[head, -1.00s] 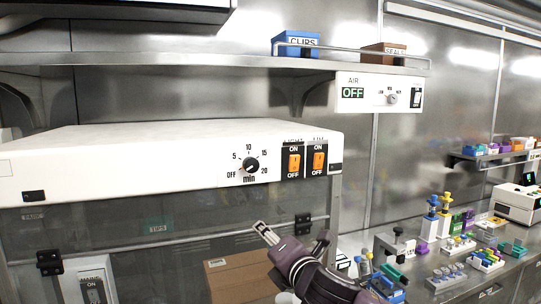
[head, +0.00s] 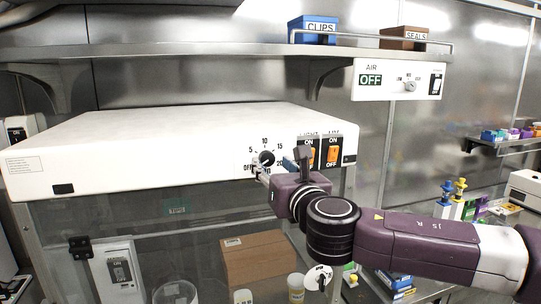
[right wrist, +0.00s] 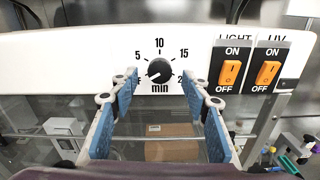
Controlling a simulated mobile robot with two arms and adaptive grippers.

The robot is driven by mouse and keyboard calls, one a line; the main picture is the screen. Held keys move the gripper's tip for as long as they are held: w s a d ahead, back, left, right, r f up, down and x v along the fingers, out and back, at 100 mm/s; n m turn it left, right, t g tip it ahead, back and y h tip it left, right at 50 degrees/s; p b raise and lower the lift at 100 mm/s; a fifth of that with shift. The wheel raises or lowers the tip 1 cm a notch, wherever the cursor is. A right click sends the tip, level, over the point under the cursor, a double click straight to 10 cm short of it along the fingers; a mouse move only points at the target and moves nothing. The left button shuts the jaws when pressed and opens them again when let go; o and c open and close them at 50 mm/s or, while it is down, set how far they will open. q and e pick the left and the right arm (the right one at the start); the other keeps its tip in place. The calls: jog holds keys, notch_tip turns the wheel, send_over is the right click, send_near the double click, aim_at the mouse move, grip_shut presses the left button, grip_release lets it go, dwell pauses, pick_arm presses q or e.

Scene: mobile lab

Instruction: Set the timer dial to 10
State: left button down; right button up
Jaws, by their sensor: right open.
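The timer dial (head: 265,158) is a black round knob on the white front panel of the hood (head: 190,150), with marks 5, 10, 15 and 20 around it. In the right wrist view the dial (right wrist: 160,70) has a white line pointing to the lower left, towards where OFF is printed. My right gripper (head: 276,169) is open in front of the panel. In the right wrist view its two blue-padded fingers (right wrist: 159,77) stand left and right of the dial, with gaps; whether they touch the panel is unclear. My left gripper is not in view.
The orange LIGHT switch (right wrist: 230,72) and UV switch (right wrist: 267,73) sit close right of the dial. A shelf (head: 200,58) runs above, with an AIR panel (head: 398,80) at the right. A glass sash with a cardboard box (head: 258,258) behind it lies below.

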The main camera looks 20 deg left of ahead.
aim_at(267, 158)
jog(key=shift+p+x, duration=0.4)
jog(key=shift+x, duration=0.8)
jog(key=c, duration=1.2)
jog(key=shift+o, duration=0.2)
